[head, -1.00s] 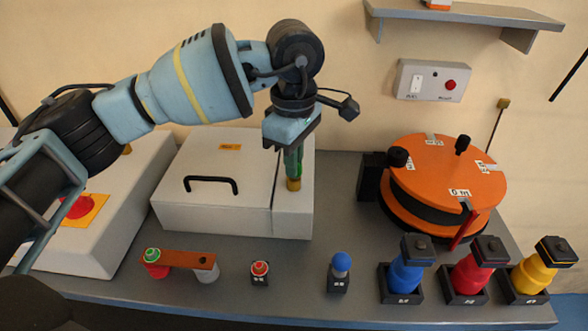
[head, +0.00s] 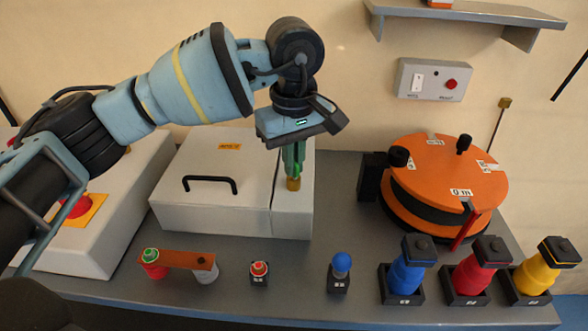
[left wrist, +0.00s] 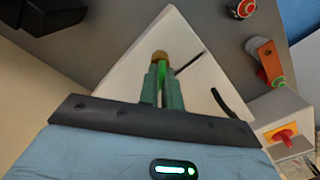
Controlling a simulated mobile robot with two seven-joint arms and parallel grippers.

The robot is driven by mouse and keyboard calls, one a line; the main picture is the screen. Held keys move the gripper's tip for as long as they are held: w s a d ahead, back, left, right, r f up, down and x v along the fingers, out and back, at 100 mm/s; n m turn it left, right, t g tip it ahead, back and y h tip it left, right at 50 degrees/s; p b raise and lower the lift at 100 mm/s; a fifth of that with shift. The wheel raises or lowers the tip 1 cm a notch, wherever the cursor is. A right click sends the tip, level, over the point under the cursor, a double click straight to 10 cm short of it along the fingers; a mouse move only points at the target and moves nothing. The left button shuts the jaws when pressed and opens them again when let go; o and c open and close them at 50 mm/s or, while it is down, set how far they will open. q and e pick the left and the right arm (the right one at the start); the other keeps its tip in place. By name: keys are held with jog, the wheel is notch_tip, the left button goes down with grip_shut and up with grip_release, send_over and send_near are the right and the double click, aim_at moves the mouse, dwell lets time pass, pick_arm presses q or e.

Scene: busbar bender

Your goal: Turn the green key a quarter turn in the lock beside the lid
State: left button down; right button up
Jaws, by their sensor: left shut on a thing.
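The green key (left wrist: 163,77) stands upright in the brass lock (head: 293,184), on the white box's top strip (head: 303,207) just right of the lid seam. My left gripper (head: 293,168) points straight down over the lock. Its two teal fingers are shut on the key from both sides; the left wrist view also shows the brass lock (left wrist: 160,57) right at the fingertips. The fingers hide most of the key. The lid (head: 233,160) lies flat and closed, with a black handle (head: 210,184). My right gripper is not in view.
An orange round bender table (head: 450,170) stands to the right. Along the front edge are a copper-coloured bar (head: 178,259) on posts, small knobs and blue, red and yellow pieces in black holders. A box with a red button (head: 78,207) stands left.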

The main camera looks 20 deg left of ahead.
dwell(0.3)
pick_arm(q)
jog(key=m, duration=0.3)
jog(key=shift+f+m, duration=0.1)
jog(key=shift+m, duration=0.2)
jog(key=shift+m+b, duration=0.3)
jog(key=shift+m, duration=0.8)
jog(key=shift+m, duration=0.9)
jog(key=c, duration=1.5)
grip_release()
